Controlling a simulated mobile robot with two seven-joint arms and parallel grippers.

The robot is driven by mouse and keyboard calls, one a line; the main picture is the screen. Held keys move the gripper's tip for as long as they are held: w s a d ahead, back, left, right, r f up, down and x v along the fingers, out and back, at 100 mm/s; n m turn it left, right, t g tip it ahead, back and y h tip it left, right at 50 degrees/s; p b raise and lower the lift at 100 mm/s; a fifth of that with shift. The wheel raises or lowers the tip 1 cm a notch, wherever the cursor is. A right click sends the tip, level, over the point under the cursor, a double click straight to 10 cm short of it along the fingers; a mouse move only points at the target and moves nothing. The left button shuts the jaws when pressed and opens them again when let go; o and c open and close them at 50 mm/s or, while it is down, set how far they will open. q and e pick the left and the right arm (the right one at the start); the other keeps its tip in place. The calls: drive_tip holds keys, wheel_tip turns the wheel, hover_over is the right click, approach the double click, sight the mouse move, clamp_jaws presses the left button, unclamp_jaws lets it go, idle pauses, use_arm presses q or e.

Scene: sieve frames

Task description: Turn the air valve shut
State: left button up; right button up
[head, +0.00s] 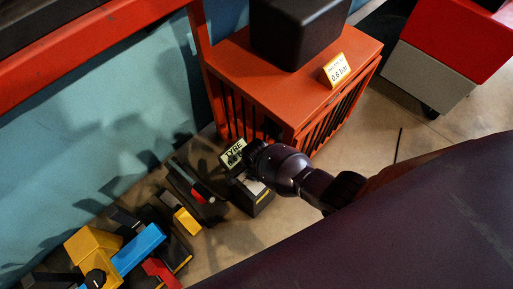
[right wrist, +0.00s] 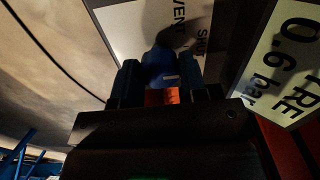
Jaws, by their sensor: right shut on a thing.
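The air valve's dark blue knob (right wrist: 160,66), with a small light mark, sits between the fingers of my right gripper (right wrist: 166,88) in the right wrist view. My right gripper is shut on it. A red-orange patch shows just below the knob, between the fingers. Behind is a pale plate (right wrist: 125,22) lettered "VENT" and "SHUT". In the head view my right gripper (head: 254,158) reaches in from the right over a dark box (head: 258,204), and it hides the knob. My left gripper is in neither view.
A "TYRE" sign (head: 232,152) stands beside my gripper. It shows "0.6 bar" in the right wrist view (right wrist: 287,60). An orange slatted cabinet (head: 310,95) stands behind. Yellow, blue, red and black items (head: 138,248) clutter the lower left.

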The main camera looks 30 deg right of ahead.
drive_tip(key=shift+s+f, duration=0.1)
idle(0.3)
drive_tip(key=o, duration=0.9)
